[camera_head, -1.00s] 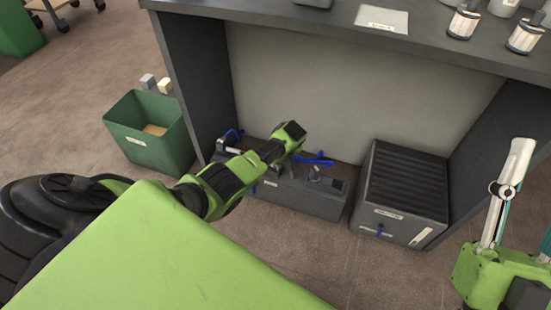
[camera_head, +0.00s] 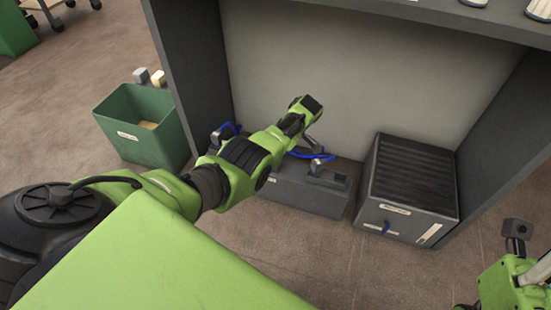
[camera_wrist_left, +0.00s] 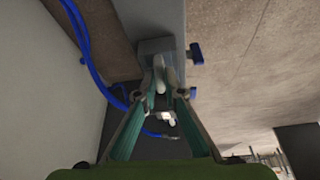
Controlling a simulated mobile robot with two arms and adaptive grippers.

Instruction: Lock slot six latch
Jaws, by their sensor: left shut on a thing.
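My left gripper (camera_wrist_left: 164,88) reaches down to the low grey unit (camera_head: 305,192) under the bench. In the left wrist view its teal fingers are closed around a small pale metal lever (camera_wrist_left: 159,72) by a grey block (camera_wrist_left: 158,47). In the head view my left wrist and forearm hide much of the unit, and only a bit of the gripper shows. Which slot the lever belongs to cannot be read. Part of my right gripper (camera_head: 517,232) shows at the lower right edge, away from the unit; its fingers are not clear.
A blue hose (camera_wrist_left: 83,48) runs beside the fingers. Blue knobs (camera_wrist_left: 196,54) stick out near the lever. A ribbed grey box (camera_head: 408,190) stands right of the unit. A green bin (camera_head: 140,143) stands left, outside the bench's side panel (camera_head: 190,75). Floor in front is clear.

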